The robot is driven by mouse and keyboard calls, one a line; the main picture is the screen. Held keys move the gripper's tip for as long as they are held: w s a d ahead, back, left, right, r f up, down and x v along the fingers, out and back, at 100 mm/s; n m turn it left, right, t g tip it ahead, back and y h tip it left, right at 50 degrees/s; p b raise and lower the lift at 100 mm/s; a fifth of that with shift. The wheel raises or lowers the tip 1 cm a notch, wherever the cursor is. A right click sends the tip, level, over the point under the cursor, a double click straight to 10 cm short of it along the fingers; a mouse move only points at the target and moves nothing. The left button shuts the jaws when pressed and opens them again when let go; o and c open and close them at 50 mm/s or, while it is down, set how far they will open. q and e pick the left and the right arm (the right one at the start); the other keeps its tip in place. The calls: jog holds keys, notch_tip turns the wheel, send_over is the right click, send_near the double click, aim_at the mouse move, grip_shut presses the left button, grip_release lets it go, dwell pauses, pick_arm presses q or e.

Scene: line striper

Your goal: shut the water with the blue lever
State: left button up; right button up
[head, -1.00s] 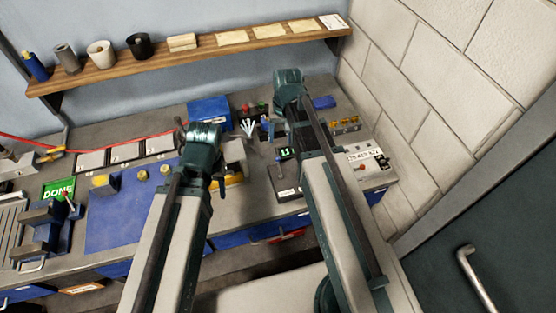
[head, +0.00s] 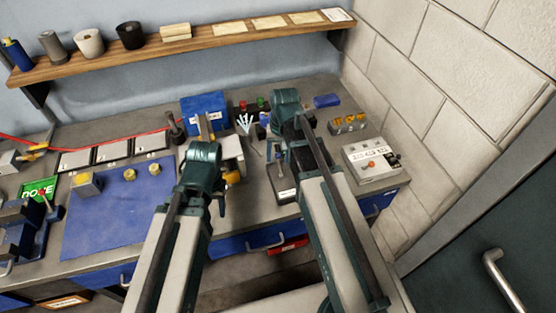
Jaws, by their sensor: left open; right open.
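I cannot make out a blue lever with certainty in the head view. A brass-coloured fitting with a yellow handle (head: 36,149) sits at the far left, beside a red hose (head: 110,136) along the back of the bench. My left gripper (head: 204,160) is over the bench, to the right of the blue mat; its fingers are largely hidden by the wrist. My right gripper (head: 287,108) is further back, over the bench's right half, and its fingers are partly hidden too. Both are open, and I see nothing held in either.
A blue mat (head: 115,220) with yellow knobs covers the bench's left middle. A blue box (head: 202,106) stands at the back, and a grey control box (head: 371,163) at the right. A wooden shelf (head: 200,43) with cups runs above. A brick wall and door close the right side.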

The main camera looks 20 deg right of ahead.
jog(key=shift+c, duration=0.3)
grip_shut()
dwell(1.2)
